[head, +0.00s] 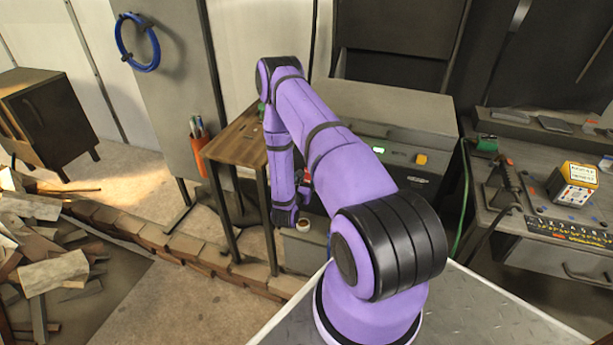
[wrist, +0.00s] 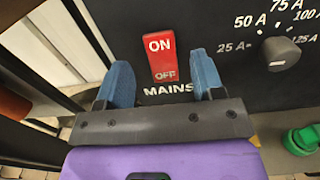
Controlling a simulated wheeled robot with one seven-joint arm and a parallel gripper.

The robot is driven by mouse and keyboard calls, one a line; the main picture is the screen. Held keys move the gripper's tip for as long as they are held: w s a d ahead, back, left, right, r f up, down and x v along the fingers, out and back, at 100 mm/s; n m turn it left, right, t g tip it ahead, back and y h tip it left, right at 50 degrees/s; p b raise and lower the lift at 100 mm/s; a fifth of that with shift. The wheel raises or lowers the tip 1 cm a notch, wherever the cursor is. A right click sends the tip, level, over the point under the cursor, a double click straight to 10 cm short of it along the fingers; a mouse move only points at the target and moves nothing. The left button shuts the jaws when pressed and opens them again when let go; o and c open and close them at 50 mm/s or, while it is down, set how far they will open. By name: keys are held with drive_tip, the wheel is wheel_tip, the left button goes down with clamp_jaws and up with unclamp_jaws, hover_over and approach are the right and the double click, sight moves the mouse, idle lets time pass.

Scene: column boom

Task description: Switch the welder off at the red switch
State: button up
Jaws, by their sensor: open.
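The red switch (wrist: 161,57), marked ON at its top and OFF at its bottom, is on the black panel of the welder above the word MAINS. Which way it is pressed I cannot tell. My gripper (wrist: 162,64) is open in the wrist view, with one blue finger on each side of the switch's lower part. Nothing is between the fingers except the view of the switch; whether they touch the panel is unclear. In the head view the grey welder (head: 405,153) stands behind my purple arm, which hides much of its front.
A current dial (wrist: 281,51) is right of the switch, and a green connector (wrist: 302,139) sits below it. In the head view a wooden table (head: 234,148) stands close left of my arm. A workbench (head: 490,215) with tools is at the right. Low bricks (head: 180,246) line the floor.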

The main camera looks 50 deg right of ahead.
drive_tip(key=shift+x, duration=1.45)
